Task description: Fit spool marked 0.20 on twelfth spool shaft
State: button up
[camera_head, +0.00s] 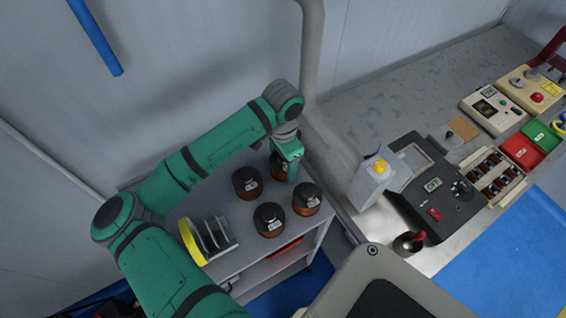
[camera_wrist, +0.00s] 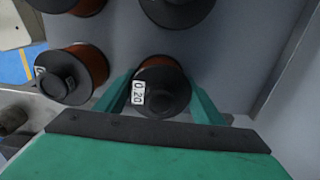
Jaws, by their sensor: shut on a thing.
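The spool marked 0.20 (camera_wrist: 163,78) has a black top, copper-coloured wire and a white label. In the wrist view it sits between the two green fingers of my gripper (camera_wrist: 161,96), which is shut on it. In the head view my gripper (camera_head: 289,168) points down at the back of a grey cart, and the held spool (camera_head: 276,164) is partly hidden behind it. I cannot tell whether the spool still rests on the cart. I cannot make out the twelfth spool shaft in either view.
Three other spools stand close by on the cart (camera_head: 228,262): left (camera_head: 247,183), front (camera_head: 269,219) and right (camera_head: 306,199). A rack with grey plates (camera_head: 213,236) stands at the cart's left. A bench at right holds a dark machine (camera_head: 437,203) and several boxes.

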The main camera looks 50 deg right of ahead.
jog(key=shift+f, duration=0.2)
jog(key=o, duration=1.6)
jog(key=shift+c, duration=0.2)
jog(key=r, duration=1.1)
jog(key=shift+s+a, duration=0.15)
jog(key=shift+s, duration=0.1)
jog(key=shift+f, duration=0.1)
